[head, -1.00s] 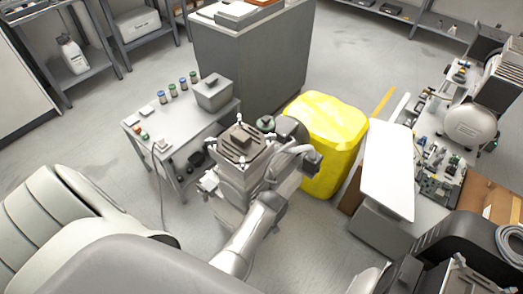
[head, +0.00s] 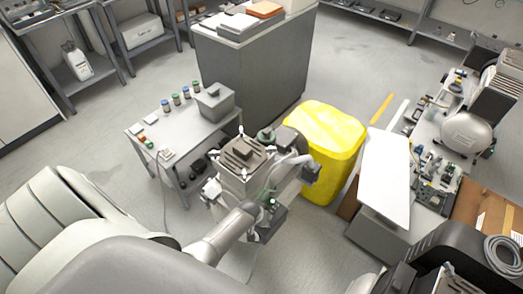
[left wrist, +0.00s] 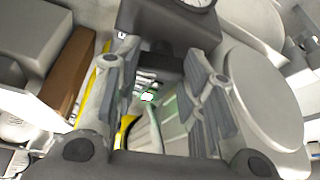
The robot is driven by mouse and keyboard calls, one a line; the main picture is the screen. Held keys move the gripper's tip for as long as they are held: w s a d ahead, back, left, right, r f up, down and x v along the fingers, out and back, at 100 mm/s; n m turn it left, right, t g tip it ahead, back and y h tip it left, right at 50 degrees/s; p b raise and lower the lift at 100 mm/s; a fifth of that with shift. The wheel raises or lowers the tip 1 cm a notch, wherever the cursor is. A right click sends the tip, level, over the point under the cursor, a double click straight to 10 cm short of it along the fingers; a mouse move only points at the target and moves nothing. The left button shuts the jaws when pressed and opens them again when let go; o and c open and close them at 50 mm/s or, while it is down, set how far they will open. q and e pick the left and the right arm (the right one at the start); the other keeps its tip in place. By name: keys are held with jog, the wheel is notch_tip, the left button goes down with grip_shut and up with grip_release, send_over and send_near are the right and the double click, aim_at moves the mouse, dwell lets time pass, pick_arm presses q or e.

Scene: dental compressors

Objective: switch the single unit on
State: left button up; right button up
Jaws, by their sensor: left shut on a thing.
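The single unit (head: 243,156) stands on the floor in the middle of the head view, with a ribbed grey-brown top and pale parts below. My left gripper (head: 282,190) is at its right front side, partly hidden by my own wrist. In the left wrist view, my left gripper (left wrist: 158,58) has its fingers on either side of a dark part below a black box (left wrist: 168,28) with a round gauge. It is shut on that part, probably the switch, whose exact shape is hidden. My right gripper is not in view.
A yellow bin (head: 325,145) stands close to the right of the unit. A small grey table (head: 150,140) with jars and a grey box is at left. A grey cabinet (head: 250,75) stands behind. A white-topped bench (head: 386,175) is at right.

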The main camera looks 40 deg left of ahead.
pick_arm(q)
jog(key=shift+a+m+h, duration=0.15)
jog(key=shift+m+h, duration=0.25)
jog(key=shift+m, duration=0.8)
jog(key=o, duration=1)
jog(key=shift+r, duration=0.1)
jog(key=shift+v, duration=5.95)
